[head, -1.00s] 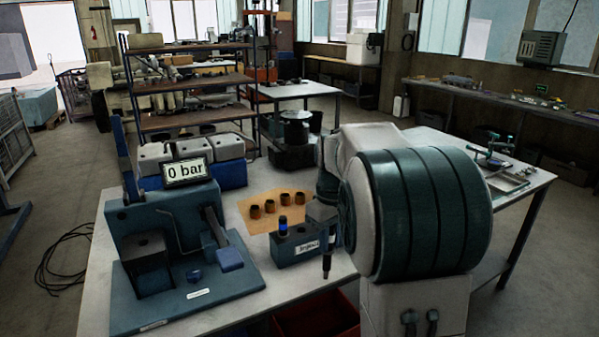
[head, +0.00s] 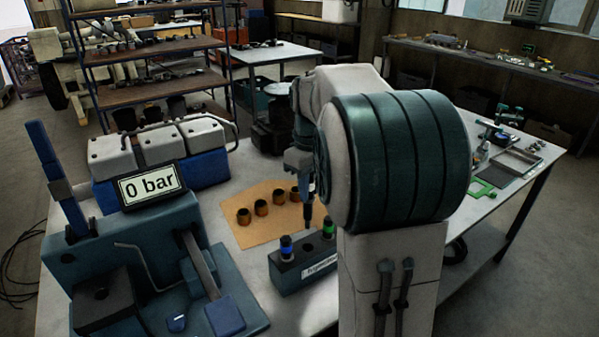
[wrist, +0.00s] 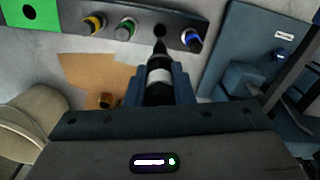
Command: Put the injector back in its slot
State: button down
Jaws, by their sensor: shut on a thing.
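The injector (wrist: 158,78) is dark with a pale band and is clamped between my gripper's jaws, its narrow tip pointing at the rack. In the head view my gripper (head: 299,160) holds the injector (head: 308,212) upright, tip down, just above the rack. The blue-grey rack (head: 300,272) holds a blue-banded injector (head: 286,246) and a green-banded injector (head: 328,227). The wrist view also shows a yellow-banded injector (wrist: 95,24) in the rack. The empty slot (wrist: 160,31) lies between the green and blue ones, close by the held tip. My arm hides the rack's right end in the head view.
A test stand (head: 150,265) reading 0 bar stands left of the rack. Several brown cups (head: 261,208) stand on a tan sheet (head: 262,234) behind it. White-and-blue containers (head: 155,150) stand at the back left. A green plate (head: 484,190) lies at the right.

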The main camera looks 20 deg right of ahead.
jog(key=shift+w+f, duration=0.1)
jog(key=b, duration=0.5)
send_over(309, 228)
jog(key=f, duration=0.5)
jog(key=shift+w+f, duration=0.2)
jog(key=shift+f, duration=0.05)
jog(key=shift+s+d+p, duration=0.1)
jog(key=shift+p, duration=0.2)
jog(key=shift+f, duration=0.1)
jog(key=shift+f+b, duration=1.1)
jog(key=shift+f, duration=0.65)
jog(key=shift+f+b, duration=1.1)
jog(key=shift+f, duration=0.55)
